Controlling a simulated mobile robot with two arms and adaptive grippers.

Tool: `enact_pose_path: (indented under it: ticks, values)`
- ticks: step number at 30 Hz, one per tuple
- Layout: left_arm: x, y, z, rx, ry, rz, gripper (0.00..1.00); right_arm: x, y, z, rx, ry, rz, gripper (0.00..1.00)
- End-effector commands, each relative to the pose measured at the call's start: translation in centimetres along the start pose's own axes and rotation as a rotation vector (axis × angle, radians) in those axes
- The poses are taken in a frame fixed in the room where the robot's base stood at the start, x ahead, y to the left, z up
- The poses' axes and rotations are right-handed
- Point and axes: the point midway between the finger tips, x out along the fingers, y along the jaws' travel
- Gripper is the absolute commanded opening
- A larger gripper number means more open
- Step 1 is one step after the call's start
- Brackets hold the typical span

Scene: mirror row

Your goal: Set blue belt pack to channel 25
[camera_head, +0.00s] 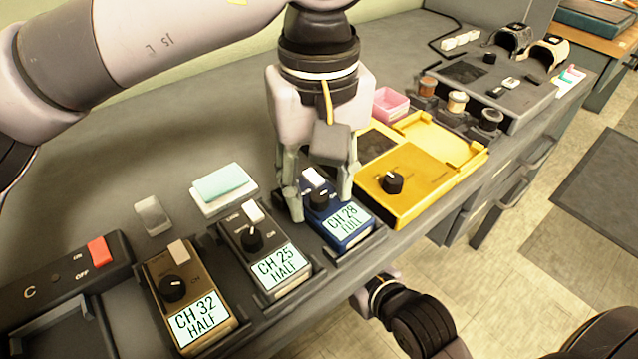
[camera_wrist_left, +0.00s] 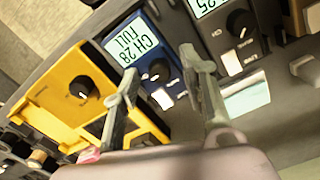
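The blue belt pack (camera_head: 337,215) sits in a cradle at the front of the counter, its display reading CH 28 FULL. It has a black knob and a white switch on top. My left gripper (camera_head: 318,200) points down over it, fingers apart on either side of the knob area. In the left wrist view, the blue pack (camera_wrist_left: 141,44) shows its knob (camera_wrist_left: 159,70) near the open fingers (camera_wrist_left: 163,70). I cannot tell whether the fingers touch the pack. My right arm's dark parts show at the bottom right of the head view; its fingertips cannot be made out.
A black pack (camera_head: 277,268) reading CH 25 HALF and a brown pack (camera_head: 196,318) reading CH 32 HALF stand to the left. A yellow unit (camera_head: 420,180) with a knob sits close on the right. A switch box (camera_head: 60,275) is far left.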

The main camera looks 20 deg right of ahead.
Motion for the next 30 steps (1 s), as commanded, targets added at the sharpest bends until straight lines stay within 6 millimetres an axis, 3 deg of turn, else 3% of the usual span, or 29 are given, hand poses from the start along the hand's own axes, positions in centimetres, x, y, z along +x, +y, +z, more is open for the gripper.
enact_pose_path:
  ticks: [8,25,30]
  values:
    - [0.06,0.00,-0.02,-0.001,0.000,0.000,0.39,0.02,-0.02,-0.11,0.000,0.005,0.000,0.40]
    - [0.04,0.00,-0.01,-0.001,0.000,0.000,0.01,0.03,0.00,-0.03,0.000,0.002,0.000,0.40]
    - [0.04,0.00,-0.01,-0.001,0.000,0.000,0.00,0.03,0.00,-0.03,0.000,0.002,0.000,0.40]
